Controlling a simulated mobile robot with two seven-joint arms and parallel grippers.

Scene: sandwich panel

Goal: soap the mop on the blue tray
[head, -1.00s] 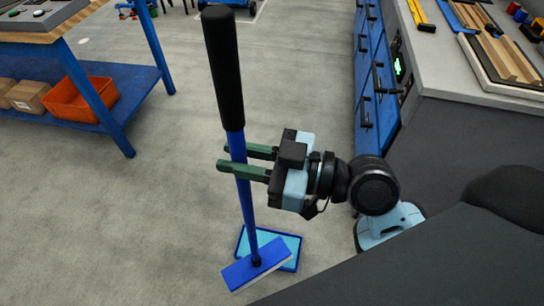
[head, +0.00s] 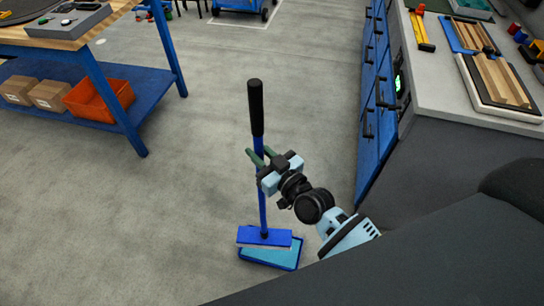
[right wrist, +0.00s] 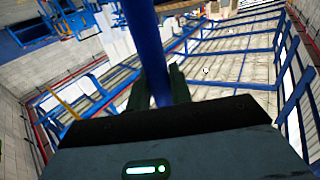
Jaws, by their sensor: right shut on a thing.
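The mop has a blue pole with a black grip (head: 256,108) and a flat blue head (head: 264,237) with a pale pad under it. It stands nearly upright. The blue tray (head: 272,259) lies on the floor, with a lighter blue inside. The mop head overlaps the tray's far part in the head view; whether it touches the tray I cannot tell. My right gripper (head: 257,158) is shut on the mop pole below the black grip. The pole (right wrist: 150,45) also shows between the fingers in the right wrist view. My left gripper is not in view.
A blue-framed workbench (head: 120,95) stands at the left, with an orange bin (head: 98,99) and cardboard boxes (head: 49,95) on its lower shelf. Blue drawers under a grey counter (head: 440,75) stand at the right. The grey floor around the tray is mostly clear.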

